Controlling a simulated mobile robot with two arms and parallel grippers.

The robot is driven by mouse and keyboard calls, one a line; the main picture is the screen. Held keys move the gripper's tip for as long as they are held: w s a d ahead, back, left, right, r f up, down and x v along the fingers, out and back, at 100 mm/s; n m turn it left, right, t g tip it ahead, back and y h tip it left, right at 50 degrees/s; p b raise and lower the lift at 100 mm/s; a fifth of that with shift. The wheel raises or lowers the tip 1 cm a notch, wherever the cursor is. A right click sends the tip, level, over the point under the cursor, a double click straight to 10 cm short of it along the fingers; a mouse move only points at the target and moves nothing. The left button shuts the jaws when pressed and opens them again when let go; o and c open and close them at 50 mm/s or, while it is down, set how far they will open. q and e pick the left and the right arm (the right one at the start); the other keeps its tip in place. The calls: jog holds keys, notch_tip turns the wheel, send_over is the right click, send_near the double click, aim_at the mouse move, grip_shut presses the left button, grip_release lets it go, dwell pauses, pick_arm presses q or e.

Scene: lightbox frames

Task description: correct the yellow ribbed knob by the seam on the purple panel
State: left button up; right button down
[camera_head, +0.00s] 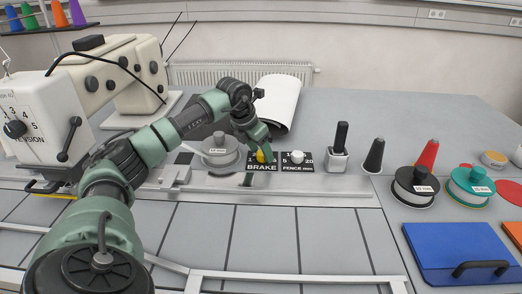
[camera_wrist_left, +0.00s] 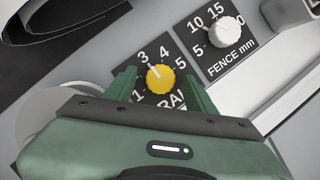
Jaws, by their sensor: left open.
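A yellow ribbed knob (camera_wrist_left: 160,79) sits on a black panel (camera_wrist_left: 180,60) with white numbers and the partly covered word BRAKE. Its white pointer line aims up and left, toward the 3. In the head view the yellow knob (camera_head: 261,156) is partly hidden by my left gripper (camera_head: 264,147). In the wrist view the open fingers of my left gripper (camera_wrist_left: 159,84) stand on either side of the knob, with gaps visible. I see no purple panel; the plate under the knob is black. My right gripper is not in view.
A white knob (camera_head: 296,157) on a black FENCE mm panel stands just right. A grey round weight (camera_head: 220,150) is left of the knob. Black and green spools (camera_head: 468,186) and a blue lidded box (camera_head: 460,252) lie at right. A sewing machine (camera_head: 50,115) stands left.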

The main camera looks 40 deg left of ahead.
pick_arm(q)
jog(key=shift+f, duration=0.25)
jog(key=shift+w, duration=0.1)
jog(key=c, duration=0.9)
grip_shut()
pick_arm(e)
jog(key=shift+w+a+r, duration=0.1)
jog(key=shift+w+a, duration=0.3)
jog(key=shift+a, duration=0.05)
pick_arm(q)
jog(key=shift+m, duration=0.3)
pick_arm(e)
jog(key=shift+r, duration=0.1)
pick_arm(q)
jog(key=shift+r+m+h+p, duration=0.1)
jog(key=shift+m+h+p, duration=0.4)
jog(key=shift+m, duration=0.4)
jog(key=shift+w+a+m+h+p, duration=0.1)
jog(key=shift+m+h+p, duration=0.25)
jog(key=shift+m, duration=0.85)
jog(key=shift+m+g+h, duration=0.65)
jog(key=shift+m+g, duration=0.05)
jog(key=shift+m, duration=1.2)
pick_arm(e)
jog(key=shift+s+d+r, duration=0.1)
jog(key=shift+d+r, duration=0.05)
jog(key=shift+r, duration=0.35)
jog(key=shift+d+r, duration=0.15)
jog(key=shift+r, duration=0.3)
